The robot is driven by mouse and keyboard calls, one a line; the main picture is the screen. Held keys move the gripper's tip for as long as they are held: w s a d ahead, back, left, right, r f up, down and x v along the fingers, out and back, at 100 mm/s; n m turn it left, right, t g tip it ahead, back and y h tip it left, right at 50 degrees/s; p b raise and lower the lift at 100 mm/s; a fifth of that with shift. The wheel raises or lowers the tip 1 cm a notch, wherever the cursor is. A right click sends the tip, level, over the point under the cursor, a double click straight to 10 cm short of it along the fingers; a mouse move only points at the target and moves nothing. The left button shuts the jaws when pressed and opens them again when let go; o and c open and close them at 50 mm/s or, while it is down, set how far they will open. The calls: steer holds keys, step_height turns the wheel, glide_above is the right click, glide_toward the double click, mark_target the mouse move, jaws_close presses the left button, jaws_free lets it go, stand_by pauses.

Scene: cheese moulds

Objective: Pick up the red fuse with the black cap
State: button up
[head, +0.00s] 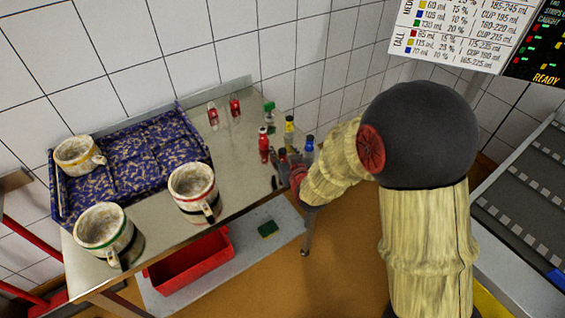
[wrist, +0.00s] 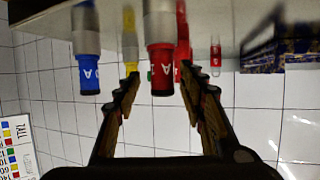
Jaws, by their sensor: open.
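A red fuse with a black cap (wrist: 161,62), marked with a letter A, shows in the middle of the wrist view, which looks upside down. My gripper (wrist: 159,78) is open, with one finger on each side of this fuse; I cannot tell whether they touch it. In the head view my gripper (head: 284,168) is low at the steel table's right edge, and largely hides this fuse. Another red fuse with a black cap (head: 264,138) stands behind, to the left. A blue fuse (head: 309,145) stands close on the right, also seen in the wrist view (wrist: 87,50).
A yellow fuse (head: 289,129) and a green one (head: 269,113) stand behind. Two small red items (head: 235,107) are at the back. Several striped mugs, such as the red-striped mug (head: 192,190), and a purple patterned tray (head: 62,205) occupy the left. The table (head: 235,170) is clear between.

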steer(key=b+x, duration=0.1)
steer(key=x, duration=0.4)
steer(key=shift+s+a+f+b, duration=0.1)
steer(key=shift+s+f+b, duration=0.05)
steer(key=shift+b, duration=0.25)
steer(key=c, duration=0.4)
jaws_close()
